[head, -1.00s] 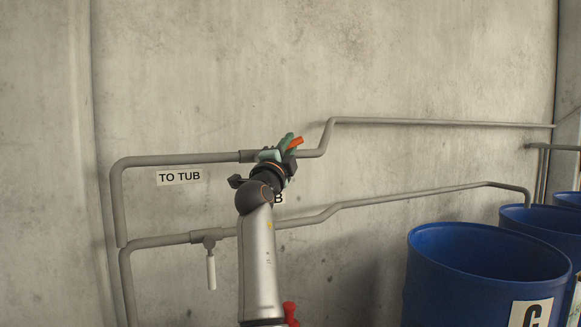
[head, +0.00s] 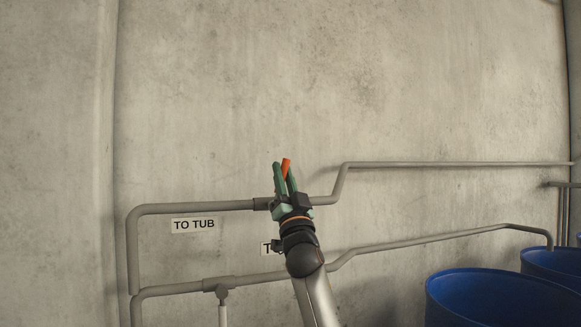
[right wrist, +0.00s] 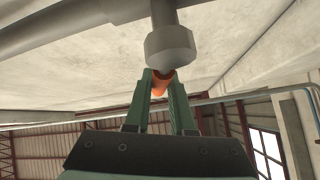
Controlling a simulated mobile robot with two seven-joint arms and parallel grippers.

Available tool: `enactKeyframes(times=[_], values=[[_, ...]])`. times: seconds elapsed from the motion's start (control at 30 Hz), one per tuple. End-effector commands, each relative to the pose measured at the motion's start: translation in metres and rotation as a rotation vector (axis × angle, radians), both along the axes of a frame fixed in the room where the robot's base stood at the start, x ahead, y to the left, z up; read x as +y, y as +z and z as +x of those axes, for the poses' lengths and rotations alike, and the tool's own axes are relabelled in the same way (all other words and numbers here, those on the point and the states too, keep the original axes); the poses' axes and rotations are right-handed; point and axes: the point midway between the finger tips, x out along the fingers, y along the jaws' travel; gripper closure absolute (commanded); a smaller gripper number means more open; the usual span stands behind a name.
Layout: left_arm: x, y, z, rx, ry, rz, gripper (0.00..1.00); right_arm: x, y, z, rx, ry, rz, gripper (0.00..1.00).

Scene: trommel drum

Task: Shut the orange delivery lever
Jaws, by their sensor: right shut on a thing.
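The orange delivery lever (head: 286,164) shows as a short orange tip pointing up above the upper grey pipe. My right gripper (head: 281,174) has its green fingers on either side of it and is shut on it. The right wrist view shows the orange lever (right wrist: 160,82) between the fingertips (right wrist: 161,88), just below a grey rounded valve part (right wrist: 170,46). My gripper and wrist hide most of the valve in the head view. My left gripper is in neither view.
A second label is partly hidden by my wrist. Blue barrels (head: 490,296) stand at lower right. The wall above is bare.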

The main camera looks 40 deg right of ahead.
Motion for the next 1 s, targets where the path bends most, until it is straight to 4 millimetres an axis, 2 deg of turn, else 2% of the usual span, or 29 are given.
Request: enactKeyframes(times=[0.03, 0.1, 0.4, 1.0], values=[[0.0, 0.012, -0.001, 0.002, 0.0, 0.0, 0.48, 0.002, 0.005, 0.001, 0.017, -0.003, -0.041, 1.0], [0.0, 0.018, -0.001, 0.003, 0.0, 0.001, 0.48, 0.006, 0.005, 0.003, 0.033, -0.003, -0.089, 1.0], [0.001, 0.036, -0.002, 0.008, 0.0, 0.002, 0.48, 0.016, 0.004, 0.006, 0.076, -0.001, -0.227, 1.0], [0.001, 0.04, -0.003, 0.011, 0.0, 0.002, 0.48, 0.021, 0.002, 0.007, 0.088, -0.002, -0.277, 1.0]])
